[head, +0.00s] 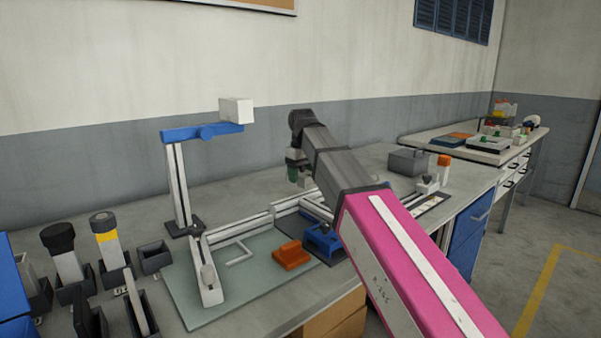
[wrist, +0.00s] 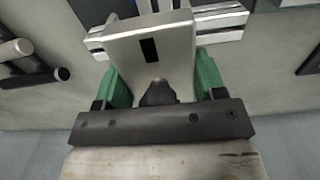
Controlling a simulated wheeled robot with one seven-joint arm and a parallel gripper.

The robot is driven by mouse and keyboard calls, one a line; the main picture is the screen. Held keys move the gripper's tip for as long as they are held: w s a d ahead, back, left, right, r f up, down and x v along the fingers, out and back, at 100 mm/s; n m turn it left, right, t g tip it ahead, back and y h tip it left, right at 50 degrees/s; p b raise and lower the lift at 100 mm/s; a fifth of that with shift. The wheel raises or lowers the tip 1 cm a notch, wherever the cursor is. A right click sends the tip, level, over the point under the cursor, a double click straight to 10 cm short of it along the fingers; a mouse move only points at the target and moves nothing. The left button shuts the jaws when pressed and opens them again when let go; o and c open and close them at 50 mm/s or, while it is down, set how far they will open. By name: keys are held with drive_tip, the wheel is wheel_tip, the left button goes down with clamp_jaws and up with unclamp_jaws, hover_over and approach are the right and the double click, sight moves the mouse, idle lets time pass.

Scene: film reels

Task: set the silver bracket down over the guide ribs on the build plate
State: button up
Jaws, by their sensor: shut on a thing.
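The silver bracket (wrist: 140,62), a pale metal piece with a dark slot, is between the green fingers of my gripper (wrist: 158,90) in the wrist view. My gripper is shut on it. In the head view my gripper (head: 294,168) is above the far side of the bench, beyond the rail frame; the bracket is mostly hidden there by my wrist. Light rails (wrist: 225,22) show beyond the bracket in the wrist view. A grey-green plate (head: 185,290) lies on the bench with a pale angled strip on it. I cannot clearly identify the guide ribs.
An orange block (head: 291,255) and a blue fixture (head: 323,240) sit near the rail frame. A tall post (head: 181,185) with a blue arm and white cube stands at left. Dark holders with cylinders crowd the left front. A grey box (head: 408,162) is at right.

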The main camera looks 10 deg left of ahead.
sight(302, 197)
drive_tip(key=shift+f, duration=2.3)
drive_tip(key=shift+f, duration=0.85)
